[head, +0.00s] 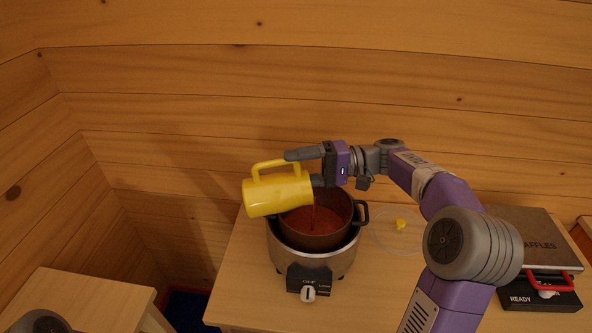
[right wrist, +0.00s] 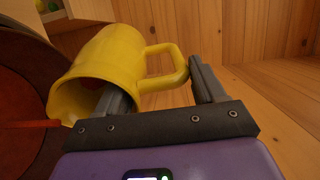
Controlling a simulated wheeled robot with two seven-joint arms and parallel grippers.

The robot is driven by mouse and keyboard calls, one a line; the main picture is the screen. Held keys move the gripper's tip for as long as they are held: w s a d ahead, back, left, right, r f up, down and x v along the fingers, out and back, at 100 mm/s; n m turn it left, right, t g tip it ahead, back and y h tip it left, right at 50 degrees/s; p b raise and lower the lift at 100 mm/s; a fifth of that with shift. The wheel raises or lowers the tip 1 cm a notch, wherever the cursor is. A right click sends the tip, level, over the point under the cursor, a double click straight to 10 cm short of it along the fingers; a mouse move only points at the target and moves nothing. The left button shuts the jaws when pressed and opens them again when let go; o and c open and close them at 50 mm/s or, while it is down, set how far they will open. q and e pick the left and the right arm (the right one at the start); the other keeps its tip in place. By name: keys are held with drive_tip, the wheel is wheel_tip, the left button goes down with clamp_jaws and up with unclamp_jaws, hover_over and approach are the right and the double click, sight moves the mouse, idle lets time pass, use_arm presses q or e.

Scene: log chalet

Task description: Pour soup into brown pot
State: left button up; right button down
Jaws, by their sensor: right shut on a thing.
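A yellow jug (head: 277,194) is tipped over the brown pot (head: 336,241), its mouth to the right and its handle on top. A thin red stream of soup (head: 314,216) falls from it into the pot, which holds red soup. My right gripper (head: 304,167) is shut on the jug, with one finger at the handle and one at the mouth. In the right wrist view the jug (right wrist: 108,62) lies tilted between the fingers, and the pot's inside (right wrist: 20,90) shows at left. My left gripper is not seen.
The pot sits in a silver cooker (head: 307,262) with a knob in front. A clear lid with a yellow knob (head: 401,224) lies right of it. A waffle maker (head: 535,250) stands at the far right. A second wooden table (head: 75,300) is at lower left.

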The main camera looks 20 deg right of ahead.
drive_tip(key=shift+d+f+b, duration=0.2)
drive_tip(key=shift+f+b, duration=0.05)
drive_tip(key=shift+b, duration=0.1)
drive_tip(key=shift+s+d+r+t+y+b, duration=0.15)
drive_tip(key=shift+d+y+b, duration=0.15)
drive_tip(key=shift+y, duration=0.15)
drive_tip(key=shift+s+d+r+t+y+b, duration=0.15)
drive_tip(key=shift+d+y, duration=0.15)
drive_tip(key=shift+y, duration=0.15)
wheel_tip(320, 180, up, 4)
drive_tip(key=h+p, duration=0.2)
drive_tip(key=p, duration=0.4)
drive_tip(key=shift+g+h, duration=0.4)
drive_tip(key=shift+r+p, duration=0.1)
drive_tip(key=shift+p, duration=0.25)
drive_tip(key=shift+h, duration=0.3)
